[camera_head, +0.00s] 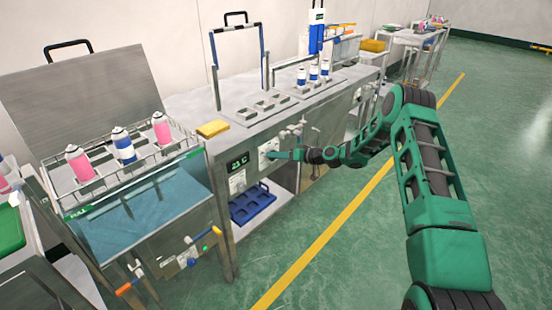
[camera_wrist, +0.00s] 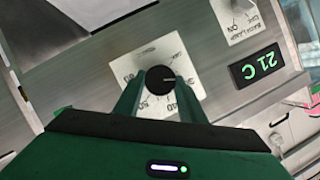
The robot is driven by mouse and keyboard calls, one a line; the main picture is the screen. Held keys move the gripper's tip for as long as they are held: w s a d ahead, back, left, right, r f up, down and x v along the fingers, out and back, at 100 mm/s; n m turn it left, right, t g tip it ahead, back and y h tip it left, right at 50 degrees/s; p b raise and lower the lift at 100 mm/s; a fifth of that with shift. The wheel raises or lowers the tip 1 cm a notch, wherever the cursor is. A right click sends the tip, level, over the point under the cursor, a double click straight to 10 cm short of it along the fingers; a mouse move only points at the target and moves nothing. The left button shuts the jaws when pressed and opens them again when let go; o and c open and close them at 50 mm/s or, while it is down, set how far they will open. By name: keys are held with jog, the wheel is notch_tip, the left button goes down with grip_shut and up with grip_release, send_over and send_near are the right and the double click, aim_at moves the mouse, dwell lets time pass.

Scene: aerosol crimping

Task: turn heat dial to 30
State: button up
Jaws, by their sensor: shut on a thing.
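The heat dial is a round black knob (camera_wrist: 160,79) on a white square scale plate (camera_wrist: 184,62), set in the steel front panel of the bench. My gripper (camera_wrist: 159,88) is shut on the knob, with one green finger on each side of it. In the wrist view the picture is turned over and the scale numbers are partly hidden by the fingers. In the head view my gripper (camera_head: 272,155) reaches the panel just right of the display (camera_head: 237,163), and hides the knob.
A water bath (camera_head: 150,190) with a rack of spray cans stands at the left. A yellow sponge (camera_head: 212,128) lies on the bench edge above the display. A blue tray (camera_head: 252,203) sits on the shelf below. The green floor at the right is clear.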

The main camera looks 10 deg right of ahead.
jog(key=shift+d+f+m, duration=0.1)
jog(key=shift+d+m, duration=0.1)
jog(key=shift+m, duration=0.3)
jog(key=shift+w+d+y, duration=0.1)
jog(key=shift+y, duration=0.2)
jog(key=o, duration=1)
jog(key=shift+o, duration=0.2)
jog(key=v, duration=1)
jog(key=shift+d, duration=0.25)
